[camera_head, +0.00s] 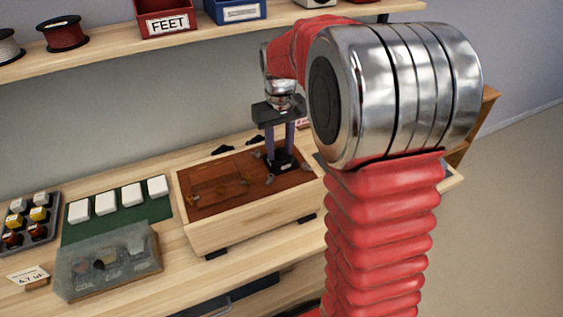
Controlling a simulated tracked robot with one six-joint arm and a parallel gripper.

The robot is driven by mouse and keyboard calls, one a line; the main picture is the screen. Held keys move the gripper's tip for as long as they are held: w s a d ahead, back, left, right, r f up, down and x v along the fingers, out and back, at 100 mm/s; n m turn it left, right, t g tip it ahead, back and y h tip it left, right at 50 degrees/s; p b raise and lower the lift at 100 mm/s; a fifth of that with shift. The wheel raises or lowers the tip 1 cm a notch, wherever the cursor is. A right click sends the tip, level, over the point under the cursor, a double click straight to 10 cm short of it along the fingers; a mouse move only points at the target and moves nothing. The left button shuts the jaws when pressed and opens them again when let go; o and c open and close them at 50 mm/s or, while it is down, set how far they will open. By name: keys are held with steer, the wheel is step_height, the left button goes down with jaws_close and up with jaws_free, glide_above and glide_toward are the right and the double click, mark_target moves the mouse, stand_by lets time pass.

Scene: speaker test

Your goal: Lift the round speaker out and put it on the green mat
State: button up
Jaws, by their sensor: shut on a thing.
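The open wooden box (250,226) stands on the bench with a reddish-brown panel (222,204) inside it. My gripper (281,156) points down over the right part of this panel and is shut on a dark piece (284,167) there, which appears to be the speaker. The fingers and the small view hide its round outline, and I cannot tell whether it is clear of the panel. Small grey tabs sit around it. The green mat (112,226) lies left of the box, with several white blocks along its back part.
A grey translucent-lidded case (108,262) covers the mat's front edge area. A tray of small coloured parts (32,222) is at far left, with a label card (28,275) in front. A shelf (110,38) with bins and spools runs above the bench.

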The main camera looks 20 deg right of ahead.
steer(key=shift+s+r, duration=0.15)
steer(key=shift+r, duration=0.95)
steer(key=shift+s+r, duration=0.1)
steer(key=shift+r, duration=1)
jaws_close()
